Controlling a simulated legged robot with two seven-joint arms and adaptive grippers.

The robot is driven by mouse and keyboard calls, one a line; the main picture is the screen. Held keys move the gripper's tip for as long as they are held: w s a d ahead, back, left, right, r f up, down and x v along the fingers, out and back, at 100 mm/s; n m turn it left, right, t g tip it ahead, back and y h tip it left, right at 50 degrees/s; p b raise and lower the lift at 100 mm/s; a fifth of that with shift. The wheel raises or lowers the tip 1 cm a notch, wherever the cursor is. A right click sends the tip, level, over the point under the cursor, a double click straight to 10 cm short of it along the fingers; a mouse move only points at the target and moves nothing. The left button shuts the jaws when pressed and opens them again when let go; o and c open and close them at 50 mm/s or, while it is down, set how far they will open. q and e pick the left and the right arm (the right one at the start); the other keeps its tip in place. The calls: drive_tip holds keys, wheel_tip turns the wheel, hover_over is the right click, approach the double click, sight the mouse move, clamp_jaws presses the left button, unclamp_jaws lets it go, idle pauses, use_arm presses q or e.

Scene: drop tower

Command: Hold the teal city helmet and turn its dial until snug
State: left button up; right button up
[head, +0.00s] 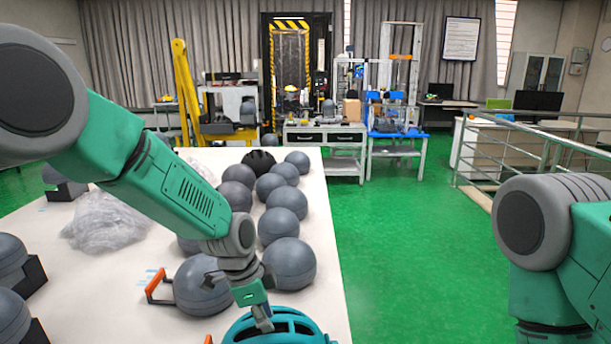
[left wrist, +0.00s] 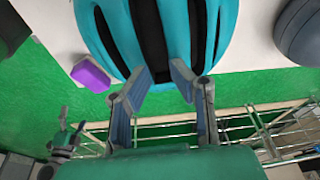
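The teal city helmet (head: 275,328) with dark vents is at the bottom of the head view, on the near right part of the white table and cut off by the frame. It fills the top of the left wrist view (left wrist: 207,30). My left gripper (head: 264,325) reaches down to it from above. In the left wrist view its two fingers (left wrist: 162,78) are spread apart at the helmet's edge, with a dark vent between them; I cannot tell whether they touch the shell. The dial does not show. A dark gripper-like shape (left wrist: 68,138), probably my right gripper, is small at the left.
Several grey balls (head: 287,263) crowd the white table (head: 110,300) beyond the helmet. A clear plastic heap (head: 105,222) lies left. A purple block (left wrist: 91,76) shows beside the helmet. Green floor (head: 410,260) is open to the right, before a metal railing (head: 510,150).

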use_arm(q)
drive_tip(key=shift+f, duration=0.45)
use_arm(e)
drive_tip(key=shift+f, duration=0.2)
use_arm(q)
drive_tip(key=shift+s+f, duration=0.15)
drive_tip(key=shift+f, duration=0.15)
use_arm(e)
drive_tip(key=shift+r, duration=0.15)
drive_tip(key=c, duration=1)
drive_tip(key=shift+c, duration=0.2)
